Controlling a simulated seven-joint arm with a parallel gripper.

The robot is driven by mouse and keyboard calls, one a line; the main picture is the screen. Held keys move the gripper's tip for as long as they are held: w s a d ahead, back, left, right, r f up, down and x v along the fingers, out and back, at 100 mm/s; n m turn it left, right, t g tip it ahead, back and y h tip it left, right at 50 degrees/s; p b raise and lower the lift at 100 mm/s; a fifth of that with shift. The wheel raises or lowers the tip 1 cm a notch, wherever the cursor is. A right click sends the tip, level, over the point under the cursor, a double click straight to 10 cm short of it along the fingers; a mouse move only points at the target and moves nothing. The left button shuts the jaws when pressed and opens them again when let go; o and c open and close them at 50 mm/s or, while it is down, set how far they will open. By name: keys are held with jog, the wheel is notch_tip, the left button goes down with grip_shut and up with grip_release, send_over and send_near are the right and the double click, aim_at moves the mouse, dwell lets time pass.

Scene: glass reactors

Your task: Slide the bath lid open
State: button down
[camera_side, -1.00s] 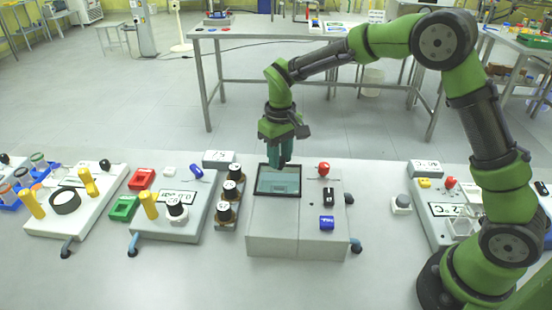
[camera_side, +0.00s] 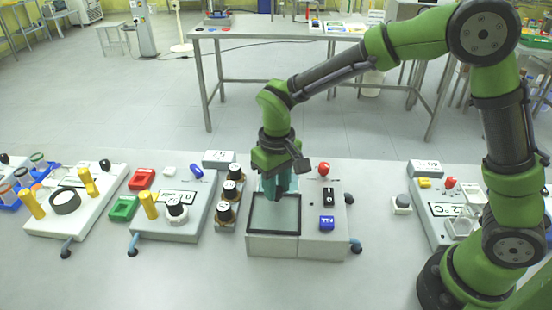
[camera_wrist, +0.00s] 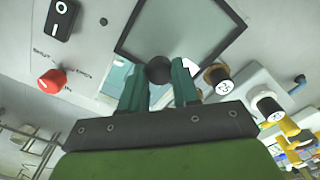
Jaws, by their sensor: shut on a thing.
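The bath (camera_side: 272,246) is a light grey box with the lid (camera_side: 274,233) on its top, a translucent panel in a dark frame. The lid (camera_wrist: 190,25) also shows in the wrist view, with a round black knob (camera_wrist: 159,69) near its edge. My gripper (camera_side: 280,192) is over the rear part of the bath. In the wrist view its teal fingers (camera_wrist: 159,85) are on either side of the knob and shut on it. A pale bluish opening shows behind the lid's rear edge, partly hidden by the fingers.
A red knob (camera_side: 323,168), a black rocker switch (camera_side: 329,197) and a blue knob (camera_side: 327,223) sit on the panel to the right. Several black-capped items (camera_side: 229,189) stand in a rack close on the left. The bench in front is clear.

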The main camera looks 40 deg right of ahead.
aim_at(280, 190)
jog(key=c, duration=0.8)
grip_release()
notch_tip(280, 190, up, 17)
jog(key=s+d+f+m+t+y, duration=0.1)
jog(key=s+d+m+t, duration=0.1)
jog(key=s+d, duration=0.3)
jog(key=s+d+f+m+t+y, duration=0.1)
jog(key=s+d+t, duration=0.4)
jog(key=s, duration=0.5)
jog(key=shift+s+d+m, duration=0.3)
jog(key=shift+d+m, duration=0.2)
jog(key=shift+d, duration=0.1)
